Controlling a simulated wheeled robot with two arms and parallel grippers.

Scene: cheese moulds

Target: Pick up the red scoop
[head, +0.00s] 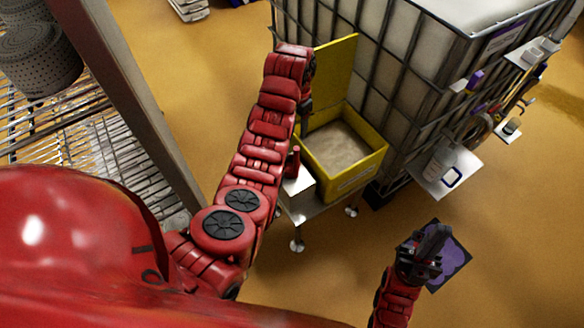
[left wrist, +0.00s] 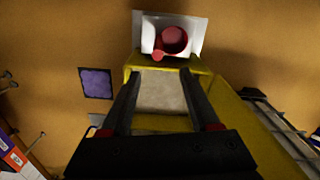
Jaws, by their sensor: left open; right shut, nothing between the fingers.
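The red scoop (left wrist: 174,40) lies in a white holder (left wrist: 196,28) beyond the far edge of the yellow bin (left wrist: 198,67) in the left wrist view. In the head view a small red part of the scoop (head: 295,161) shows beside my left arm, which hides the rest. My left gripper (left wrist: 161,74) is open and empty, with its fingers pointing toward the bin and the scoop apart from them. In the head view it is mostly hidden by its arm (head: 306,92). My right gripper (head: 428,250) is shut and empty at the lower right.
The yellow bin (head: 376,165) holds pale grainy material and has its lid (head: 335,72) raised. A large caged tank (head: 400,45) stands right behind it. A wire rack (head: 80,125) is at left. A purple mat (head: 456,262) lies near my right gripper. Floor is clear between.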

